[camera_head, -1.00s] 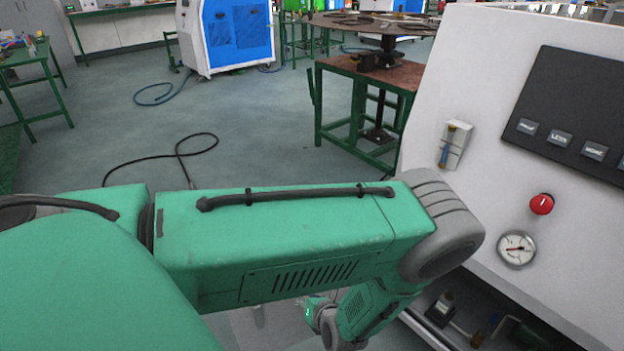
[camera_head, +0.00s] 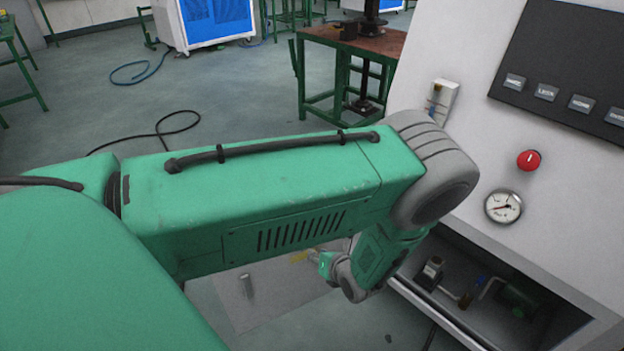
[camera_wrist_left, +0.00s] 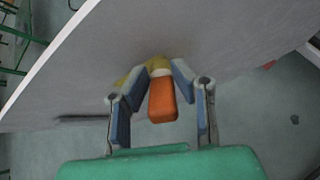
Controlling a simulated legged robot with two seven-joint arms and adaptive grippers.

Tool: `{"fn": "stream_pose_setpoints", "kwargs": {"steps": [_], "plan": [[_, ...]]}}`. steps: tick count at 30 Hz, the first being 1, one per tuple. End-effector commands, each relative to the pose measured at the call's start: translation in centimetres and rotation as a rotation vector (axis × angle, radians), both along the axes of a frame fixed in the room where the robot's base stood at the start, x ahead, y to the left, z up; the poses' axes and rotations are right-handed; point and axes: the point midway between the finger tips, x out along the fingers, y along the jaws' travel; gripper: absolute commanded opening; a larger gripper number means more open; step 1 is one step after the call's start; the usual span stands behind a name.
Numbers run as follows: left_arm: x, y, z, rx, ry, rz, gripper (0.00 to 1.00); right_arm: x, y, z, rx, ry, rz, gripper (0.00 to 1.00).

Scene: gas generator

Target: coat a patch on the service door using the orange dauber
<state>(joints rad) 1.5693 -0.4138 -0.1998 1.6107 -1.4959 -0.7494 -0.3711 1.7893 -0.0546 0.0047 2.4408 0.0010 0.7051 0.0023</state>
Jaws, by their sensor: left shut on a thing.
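The orange dauber (camera_wrist_left: 162,100) is between the fingers of my left gripper (camera_wrist_left: 165,74) in the left wrist view, and the gripper is shut on it. The dauber's far end points at the grey service door (camera_wrist_left: 235,45). A yellow area (camera_wrist_left: 155,61) shows at that end, partly hidden by the fingers; I cannot tell whether the dauber touches the door. In the head view the door (camera_head: 275,300) lies below my left arm, with a small handle on it. My left gripper (camera_head: 318,258) shows small there, beside a yellow spot. My right gripper is out of view.
The white generator cabinet (camera_head: 468,165) stands at the right, with a red button (camera_head: 528,160) and a gauge (camera_head: 503,206). Its lower bay (camera_head: 500,300) is open, with parts inside. A black hose (camera_head: 160,132) lies on the floor. A green-framed table (camera_head: 350,85) stands behind.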

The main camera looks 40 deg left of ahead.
Motion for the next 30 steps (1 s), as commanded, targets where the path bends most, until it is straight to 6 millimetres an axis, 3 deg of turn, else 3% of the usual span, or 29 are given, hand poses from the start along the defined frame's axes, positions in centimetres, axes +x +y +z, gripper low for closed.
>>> {"fn": "stream_pose_setpoints", "kwargs": {"steps": [30], "plan": [[5.8, -1.8, -0.1, 0.001, -0.005, 0.001, 0.01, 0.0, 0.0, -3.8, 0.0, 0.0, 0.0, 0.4]]}}
